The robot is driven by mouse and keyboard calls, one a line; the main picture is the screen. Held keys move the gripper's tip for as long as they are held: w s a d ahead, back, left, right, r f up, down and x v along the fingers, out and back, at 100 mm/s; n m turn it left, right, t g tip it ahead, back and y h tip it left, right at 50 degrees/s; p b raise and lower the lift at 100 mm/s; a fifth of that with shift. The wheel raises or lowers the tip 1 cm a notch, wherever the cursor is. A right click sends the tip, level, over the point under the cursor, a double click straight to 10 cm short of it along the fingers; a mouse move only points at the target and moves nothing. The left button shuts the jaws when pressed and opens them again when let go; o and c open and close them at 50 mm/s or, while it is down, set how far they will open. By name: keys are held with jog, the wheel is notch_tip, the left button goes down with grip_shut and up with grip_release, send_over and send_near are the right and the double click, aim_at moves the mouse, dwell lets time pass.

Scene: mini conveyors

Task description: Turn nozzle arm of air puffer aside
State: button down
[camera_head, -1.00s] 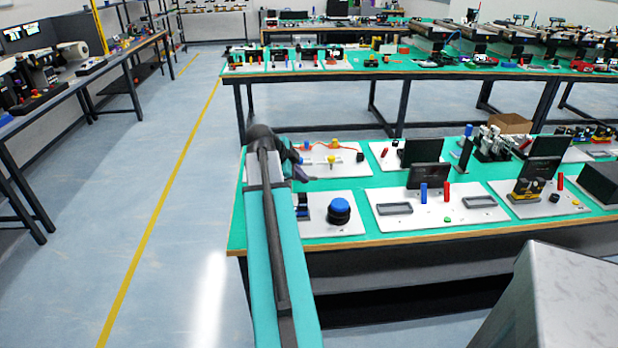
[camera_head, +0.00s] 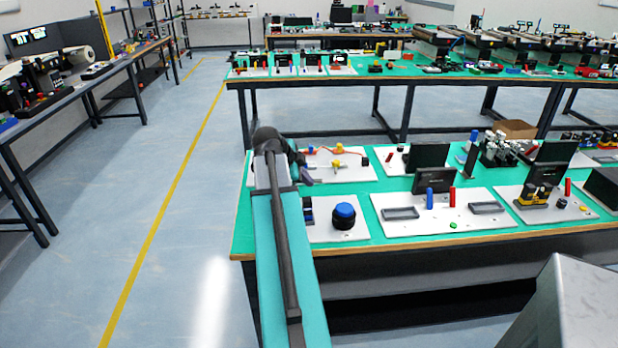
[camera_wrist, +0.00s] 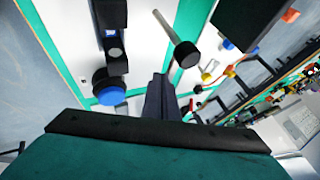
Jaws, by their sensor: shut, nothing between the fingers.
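The air puffer seems to be the white panel (camera_head: 354,174) with yellow parts (camera_head: 338,163) and an orange hose, at the table's back left in the head view. In the wrist view a pale rod with a dark cylindrical end (camera_wrist: 187,53) lies ahead and right of my fingers; I cannot tell for sure if it is the nozzle arm. Yellow parts (camera_wrist: 208,74) and the orange hose show beyond it. My gripper (camera_head: 306,180) is at the panel's left front, partly hidden by my arm. In the wrist view its dark fingers (camera_wrist: 161,80) are together and empty. Contact with the panel's parts is not visible.
A panel with a blue button (camera_head: 345,211) lies in front of the puffer panel; the button also shows in the wrist view (camera_wrist: 110,91). Upright black screens (camera_head: 427,156) stand to the right. The aisle floor (camera_head: 185,230) on the left is clear.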

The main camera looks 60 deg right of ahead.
jog(key=shift+a, duration=0.1)
jog(key=s+a, duration=0.2)
jog(key=a, duration=0.1)
jog(key=shift+a, duration=0.3)
jog(key=s+b+v, duration=0.1)
jog(key=v, duration=0.8)
jog(key=shift+w+a+r, duration=0.15)
jog(key=shift+w+r, duration=0.05)
jog(key=shift+r, duration=0.2)
